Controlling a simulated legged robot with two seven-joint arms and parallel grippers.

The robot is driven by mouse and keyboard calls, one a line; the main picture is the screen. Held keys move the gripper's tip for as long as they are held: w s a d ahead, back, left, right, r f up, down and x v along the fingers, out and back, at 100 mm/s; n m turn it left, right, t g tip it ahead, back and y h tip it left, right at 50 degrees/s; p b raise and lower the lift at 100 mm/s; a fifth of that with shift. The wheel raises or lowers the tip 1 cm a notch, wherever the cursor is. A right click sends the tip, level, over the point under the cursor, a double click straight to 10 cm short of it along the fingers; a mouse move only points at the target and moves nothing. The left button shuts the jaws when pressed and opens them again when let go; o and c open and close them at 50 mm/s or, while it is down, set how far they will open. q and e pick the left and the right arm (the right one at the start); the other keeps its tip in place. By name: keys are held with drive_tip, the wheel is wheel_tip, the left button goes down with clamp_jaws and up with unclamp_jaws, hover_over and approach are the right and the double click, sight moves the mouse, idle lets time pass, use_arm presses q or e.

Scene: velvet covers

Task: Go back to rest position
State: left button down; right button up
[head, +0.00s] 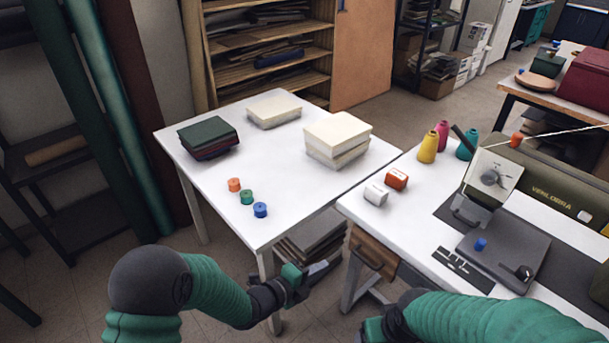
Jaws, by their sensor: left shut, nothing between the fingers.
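My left gripper (325,268) is in front of the white table's near corner, low over the floor. Its fingers are shut and nothing is between them. My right gripper (366,332) shows only in part at the bottom edge, below the sewing table; its fingers cannot be made out. Neither gripper touches any object that I can see. On the white table (205,182) lie a dark green and maroon stack (208,137), a low cream stack (273,111), a taller cream stack (338,138) and orange (234,185), green (246,197) and blue (260,210) spools.
The sewing table (408,225) at right holds a sewing machine (540,185), thread cones (428,147) and two small boxes (397,179). A shelf (268,78) stands behind. Tall fabric rolls (125,120) stand at left. The white table's near front area is clear.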

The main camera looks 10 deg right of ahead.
use_arm(q)
drive_tip(key=s+a+r+n+y, duration=0.1)
drive_tip(key=s+a+n+y, duration=0.1)
drive_tip(key=a+n+y, duration=0.95)
drive_tip(key=s+a+r+n+g, duration=0.1)
drive_tip(key=s+a+n+g, duration=0.4)
drive_tip(key=s+a+n, duration=1.05)
wheel_tip(320, 180, up, 18)
drive_tip(key=s+a+n+g+p, duration=0.1)
drive_tip(key=s+p, duration=0.1)
drive_tip(key=p, duration=1.5)
drive_tip(key=shift+s+f, duration=0.2)
drive_tip(key=shift+s, duration=0.2)
use_arm(e)
drive_tip(key=w+v, duration=0.2)
drive_tip(key=v, duration=0.6)
drive_tip(key=w+r+v, duration=0.1)
drive_tip(key=v, duration=0.7)
drive_tip(key=shift+w+d+r, duration=0.2)
drive_tip(key=shift+d+r, duration=0.1)
